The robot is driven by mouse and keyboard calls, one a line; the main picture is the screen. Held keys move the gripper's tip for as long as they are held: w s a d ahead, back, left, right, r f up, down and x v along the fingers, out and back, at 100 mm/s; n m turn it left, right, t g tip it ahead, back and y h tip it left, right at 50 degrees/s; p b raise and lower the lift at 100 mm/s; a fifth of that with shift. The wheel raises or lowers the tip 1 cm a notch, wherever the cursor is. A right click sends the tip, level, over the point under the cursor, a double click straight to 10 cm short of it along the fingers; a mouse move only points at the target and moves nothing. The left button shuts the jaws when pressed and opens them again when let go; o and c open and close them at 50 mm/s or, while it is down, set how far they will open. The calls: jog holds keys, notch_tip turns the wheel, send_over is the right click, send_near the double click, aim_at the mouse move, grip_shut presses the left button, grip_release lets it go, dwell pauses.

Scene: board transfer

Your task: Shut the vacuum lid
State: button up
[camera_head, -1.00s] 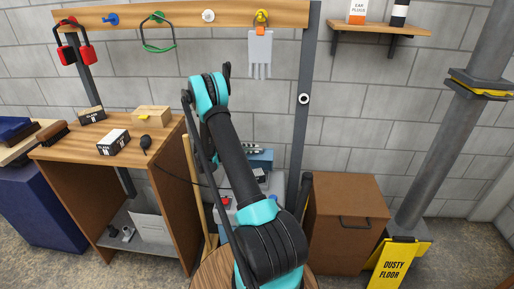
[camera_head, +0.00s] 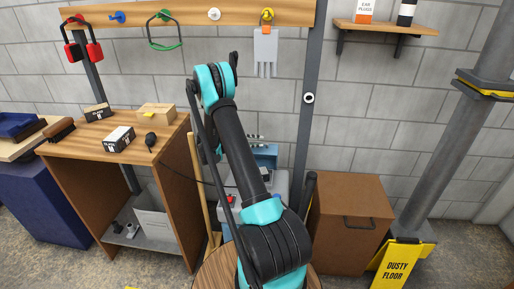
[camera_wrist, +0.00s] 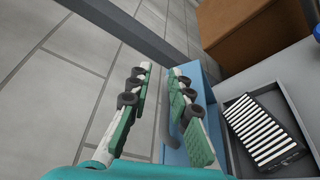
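The vacuum's grey body (camera_head: 281,184) stands by the wall, largely hidden behind my arm in the head view. Its blue lid (camera_head: 265,154) stands raised at the back; the lid (camera_wrist: 212,92) also shows in the wrist view, beside the grey body (camera_wrist: 287,72). A black filter with white pleats (camera_wrist: 262,128) lies in the open recess. My gripper (camera_wrist: 160,72) is open, with a clear gap between its green-padded fingers. The right finger overlaps the blue lid in the picture; I cannot tell whether they touch. The head view hides the gripper behind my arm.
A wooden bench (camera_head: 88,142) with small boxes stands left, a brown cabinet (camera_head: 349,205) right. A yellow floor sign (camera_head: 397,265) stands front right. A pole (camera_head: 200,185) leans beside the vacuum. A tool rail (camera_head: 190,15) runs above, along the block wall.

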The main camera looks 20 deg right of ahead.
notch_tip(320, 180, up, 6)
jog(key=shift+r, duration=0.2)
dwell(0.5)
